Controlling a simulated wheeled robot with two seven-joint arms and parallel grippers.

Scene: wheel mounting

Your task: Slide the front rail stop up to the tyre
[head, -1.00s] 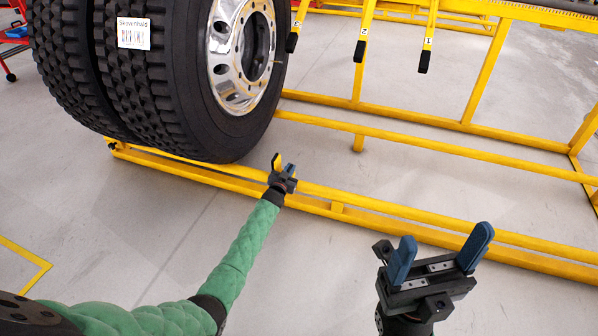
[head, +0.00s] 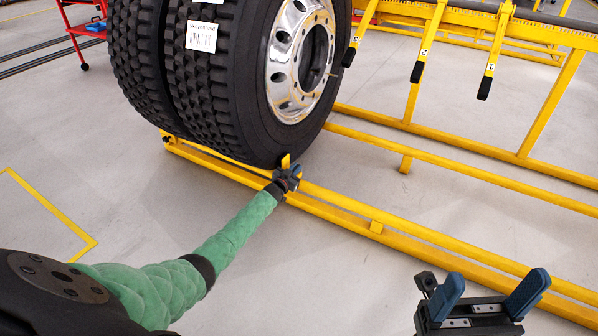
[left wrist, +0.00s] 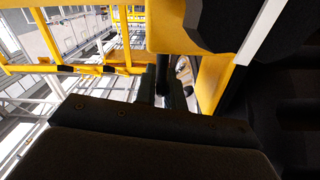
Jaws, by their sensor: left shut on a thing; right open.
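The tyre (head: 235,100) is a large black tread with a chrome rim, standing upright on the yellow rail (head: 350,207). The front rail stop (head: 286,161) is a small yellow upright plate on the rail, at the lower right edge of the tyre. It overlaps the tyre in the head view; I cannot tell whether they touch. My left gripper (head: 291,177) is shut on the stop and hides its lower part. In the left wrist view the fingers (left wrist: 166,84) are dark and partly hidden. My right gripper (head: 487,295) is open and empty at the lower right.
The yellow frame has numbered levers (head: 424,42) with black tips behind the rail. A second tyre (head: 140,70) stands left of the first. A red trolley (head: 85,25) is at the far left. The grey floor in front of the rail is clear.

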